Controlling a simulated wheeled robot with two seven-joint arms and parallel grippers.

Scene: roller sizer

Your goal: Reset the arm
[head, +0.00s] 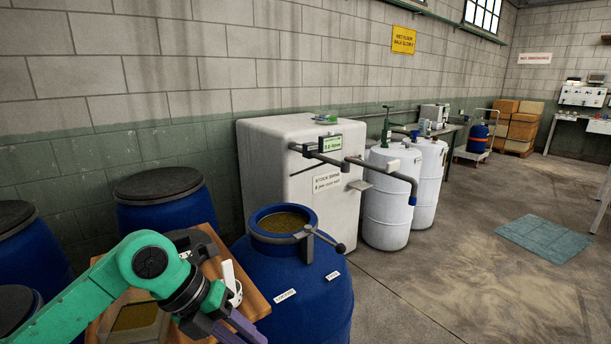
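My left arm (85,297), green with dark joints, reaches in from the lower left. My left gripper (238,328), with purple-grey parts, is at the bottom edge, over the wooden board and left of the open blue drum (300,307). Its tips are partly cut off by the frame, so I cannot tell whether it is open or shut. I see nothing clearly held in it. My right arm and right gripper are not in view.
A wooden board (254,290) with a tray (137,318) lies under my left arm. Lidded blue drums (165,219) stand at left. A white cabinet (287,160) with pipes and white barrels (390,205) stand behind. Floor at right is open, with a teal mat (545,238).

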